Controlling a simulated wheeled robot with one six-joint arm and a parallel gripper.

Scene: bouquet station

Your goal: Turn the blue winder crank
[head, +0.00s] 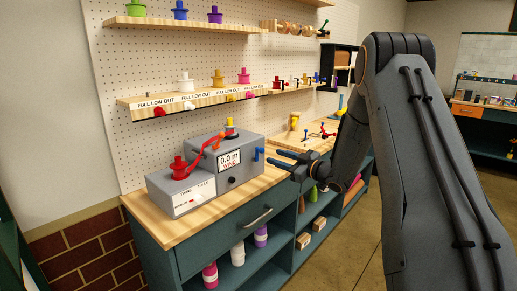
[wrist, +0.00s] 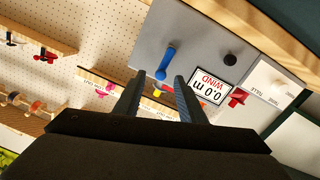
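The winder is a grey box (head: 220,184) on the wooden worktop, with a white display reading "0.0 m" and "WIND" (head: 229,161). Its blue crank (head: 258,154) is on the right side face; in the wrist view the blue crank (wrist: 166,62) lies just beyond the fingertips. My gripper (head: 277,163) is open and empty, a little to the right of the crank in the head view. In the wrist view its two dark fingers (wrist: 159,77) are apart, with the crank's lower end between their tips in the picture. Whether they touch it cannot be told.
A red lever (head: 206,154) and red and yellow spools stand on the grey boxes. A black knob (head: 232,180) is on the winder's front. Small tools lie on the worktop to the right.

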